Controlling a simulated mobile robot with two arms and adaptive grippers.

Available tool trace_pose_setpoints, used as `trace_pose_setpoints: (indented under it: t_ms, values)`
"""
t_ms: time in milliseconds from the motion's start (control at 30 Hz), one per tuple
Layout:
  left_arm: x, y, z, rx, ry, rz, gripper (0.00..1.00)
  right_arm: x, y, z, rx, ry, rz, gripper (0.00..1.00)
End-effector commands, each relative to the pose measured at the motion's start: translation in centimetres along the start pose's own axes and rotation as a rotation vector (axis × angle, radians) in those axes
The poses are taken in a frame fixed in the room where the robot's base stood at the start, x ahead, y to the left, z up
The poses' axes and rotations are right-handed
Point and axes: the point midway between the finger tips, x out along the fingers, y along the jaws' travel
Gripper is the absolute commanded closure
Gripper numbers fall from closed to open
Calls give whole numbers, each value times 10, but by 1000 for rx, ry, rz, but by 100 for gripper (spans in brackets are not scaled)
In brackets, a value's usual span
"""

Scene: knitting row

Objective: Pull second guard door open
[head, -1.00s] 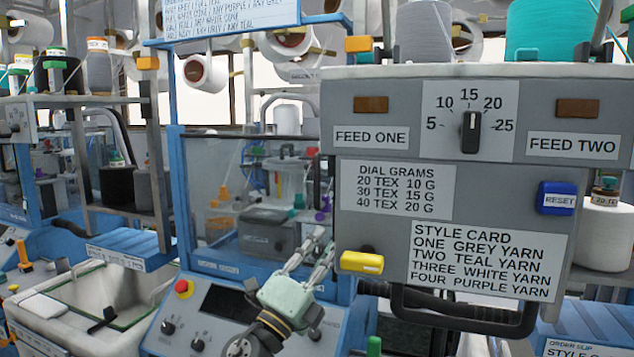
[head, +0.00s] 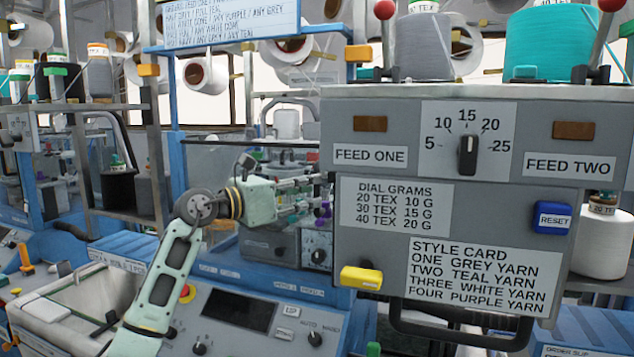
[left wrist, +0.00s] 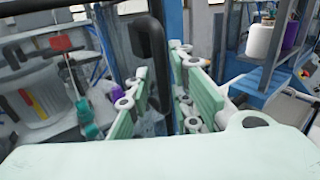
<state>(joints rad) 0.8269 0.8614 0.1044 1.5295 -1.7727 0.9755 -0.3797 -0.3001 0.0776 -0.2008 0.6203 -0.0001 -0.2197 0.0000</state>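The guard door is a clear panel (head: 215,160) in a blue frame, left of the grey feed box in the head view. Its black handle (left wrist: 150,55) stands upright in the left wrist view. My left gripper (head: 318,184) is raised in front of the door's right side, pointing right. In the left wrist view its fingers (left wrist: 162,95) are apart, with the lower part of the handle between them; I cannot tell whether they touch it. In the head view the gripper and feed box hide the handle. The right gripper is not in view.
The feed box (head: 390,255) is close on the gripper's right, with a yellow knob (head: 361,278) and a black bar below. A control panel (head: 235,310) lies below the door. A white bin (head: 85,300) stands at left.

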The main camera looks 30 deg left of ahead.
Motion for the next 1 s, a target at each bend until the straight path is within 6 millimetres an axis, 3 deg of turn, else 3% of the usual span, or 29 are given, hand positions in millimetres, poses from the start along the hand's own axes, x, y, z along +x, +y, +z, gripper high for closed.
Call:
trace_pose_setpoints:
  t_ms: [100,300,567,800,1000]
  values:
    - [18,-1,4,-3,-2,-2,80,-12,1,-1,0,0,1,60]
    - [31,-1,1,-1,0,-1,80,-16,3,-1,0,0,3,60]
    - [32,-1,0,0,-1,-1,81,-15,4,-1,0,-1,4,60]
    - [32,-1,0,0,-1,-1,100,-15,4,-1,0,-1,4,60]
    - [32,-1,0,0,-1,-1,100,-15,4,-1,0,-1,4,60]
